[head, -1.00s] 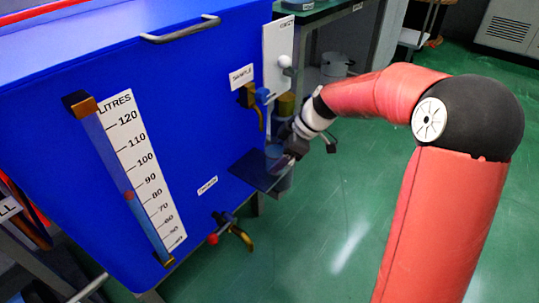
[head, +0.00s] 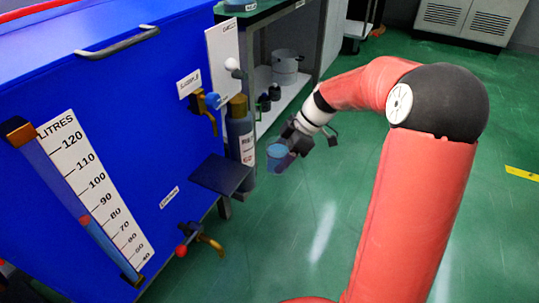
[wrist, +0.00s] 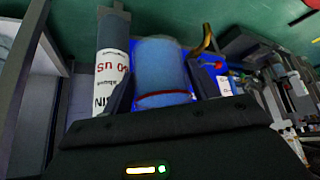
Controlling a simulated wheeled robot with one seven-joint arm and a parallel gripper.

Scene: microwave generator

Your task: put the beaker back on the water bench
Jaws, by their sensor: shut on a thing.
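My gripper (head: 290,144) is shut on the beaker (head: 278,157), a clear bluish cup, and holds it in the air over the green floor. The beaker is to the right of the blue tank and apart from its dark shelf (head: 221,174). In the wrist view the beaker (wrist: 162,68) sits between the two dark fingers, with a red line around it near the gripper. A green-topped bench (head: 262,18) stands at the top behind the tank, partly cut off; I cannot read its label to tell if it is the water bench.
The blue tank (head: 95,90) with its litre gauge, brass taps and handle fills the left. A grey labelled cylinder (head: 240,135) stands beside it. A pot (head: 286,68) and small dark items stand on the bench's lower shelf. Floor at right is open.

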